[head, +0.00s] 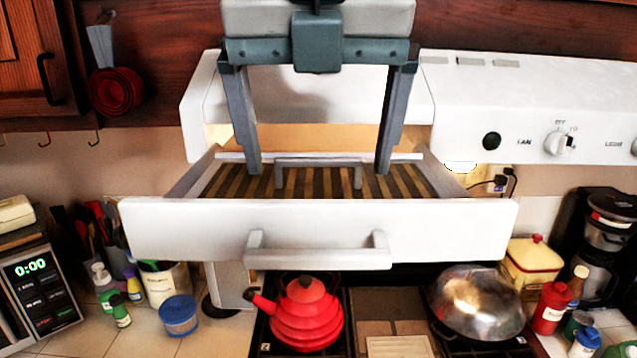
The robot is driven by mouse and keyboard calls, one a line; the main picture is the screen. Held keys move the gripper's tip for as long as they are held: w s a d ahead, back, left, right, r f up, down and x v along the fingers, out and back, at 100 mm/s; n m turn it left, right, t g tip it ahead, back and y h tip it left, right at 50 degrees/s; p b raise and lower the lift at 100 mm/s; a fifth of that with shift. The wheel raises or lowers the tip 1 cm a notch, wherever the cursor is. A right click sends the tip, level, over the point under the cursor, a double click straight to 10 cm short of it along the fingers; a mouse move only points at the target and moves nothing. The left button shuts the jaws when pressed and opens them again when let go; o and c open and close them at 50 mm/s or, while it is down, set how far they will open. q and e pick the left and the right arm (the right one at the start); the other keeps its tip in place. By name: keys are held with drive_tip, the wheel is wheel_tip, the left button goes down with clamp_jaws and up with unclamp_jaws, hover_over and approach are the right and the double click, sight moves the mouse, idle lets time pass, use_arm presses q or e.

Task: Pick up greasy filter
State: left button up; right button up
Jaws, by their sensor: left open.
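The greasy filter (318,184) is a flat panel with brown and dark stripes and a raised grey handle bar. It lies in the pulled-out white hood drawer (180,228), behind the drawer's front panel. My left gripper (318,168) points down over the filter and is open. Its two fingers stand on either side of the grey handle in the picture, with a gap at each end. I cannot tell whether the fingertips touch the filter. The filter's front edge is hidden by the drawer front. My right gripper is not in view.
The white range hood (530,85) with knobs extends right. Below are a red kettle (305,315) and a metal dome lid (477,302) on the stove. A microwave (40,290) stands left, a coffee maker (605,235) right. Red measuring cups (117,92) hang at upper left.

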sight(319, 189)
use_arm(q)
drive_tip(key=c, duration=1.7)
drive_tip(key=shift+o, duration=0.2)
drive_tip(key=shift+r, duration=0.15)
drive_tip(key=shift+r+b, duration=0.75)
wheel_tip(319, 189, up, 2)
drive_tip(key=shift+r+b, duration=0.1)
drive_tip(key=shift+b, duration=0.55)
drive_tip(key=s+d+r+b, duration=0.2)
drive_tip(key=d+r, duration=0.5)
drive_tip(key=d, duration=0.4)
drive_tip(key=shift+s+d+b, duration=0.2)
drive_tip(key=shift+s+b, duration=0.15)
drive_tip(key=shift+s, duration=0.2)
